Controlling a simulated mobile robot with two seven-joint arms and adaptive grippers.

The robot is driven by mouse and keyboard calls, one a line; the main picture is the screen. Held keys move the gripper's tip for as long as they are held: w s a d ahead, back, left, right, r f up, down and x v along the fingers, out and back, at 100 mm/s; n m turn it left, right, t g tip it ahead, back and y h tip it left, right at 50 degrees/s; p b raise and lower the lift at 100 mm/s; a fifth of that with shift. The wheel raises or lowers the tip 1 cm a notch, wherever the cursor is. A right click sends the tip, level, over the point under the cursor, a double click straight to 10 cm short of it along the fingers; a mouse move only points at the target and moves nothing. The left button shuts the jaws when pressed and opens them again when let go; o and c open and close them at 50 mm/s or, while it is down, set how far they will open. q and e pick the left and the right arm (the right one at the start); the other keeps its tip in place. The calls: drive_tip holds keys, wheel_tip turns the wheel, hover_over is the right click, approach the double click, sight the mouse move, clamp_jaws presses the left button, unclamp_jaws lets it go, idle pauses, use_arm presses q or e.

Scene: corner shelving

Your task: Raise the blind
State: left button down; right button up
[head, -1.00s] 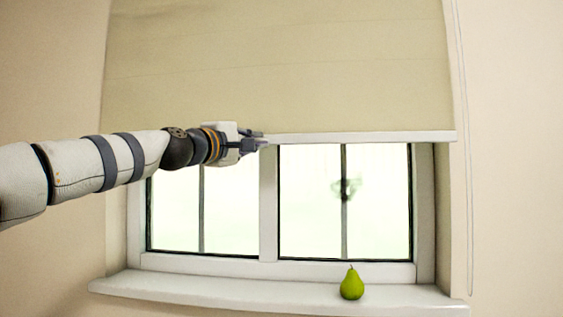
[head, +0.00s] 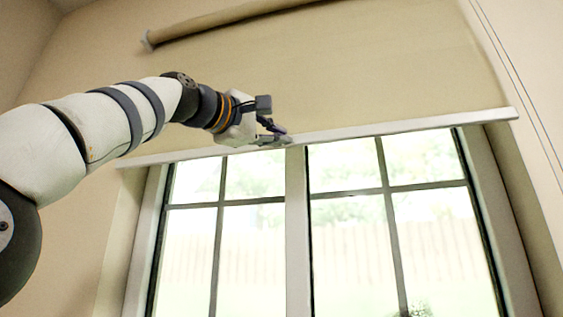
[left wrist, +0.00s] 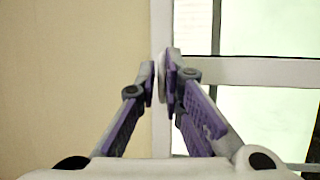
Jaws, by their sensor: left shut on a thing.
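The beige roller blind (head: 350,75) hangs over the upper part of the window in the head view. Its white bottom bar (head: 410,125) runs across the window and slopes up to the right in the picture. My left gripper (head: 284,140) is at the bar, a little left of its middle, with its fingers shut on it. In the left wrist view the two fingers (left wrist: 161,80) close on the thin pale edge of the bar (left wrist: 161,75), with blind fabric (left wrist: 70,80) to the left. My right gripper is not in view.
The window (head: 345,230) below the bar is uncovered, with a white central post (head: 297,220). The blind's roller (head: 225,18) is near the top. A thin cord (head: 520,75) hangs at the right. The wall at the left (head: 70,100) is bare.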

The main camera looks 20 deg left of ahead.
use_arm(q)
drive_tip(key=shift+w+r, duration=0.1)
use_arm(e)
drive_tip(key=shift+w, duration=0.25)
use_arm(q)
drive_tip(key=c, duration=1.8)
unclamp_jaws()
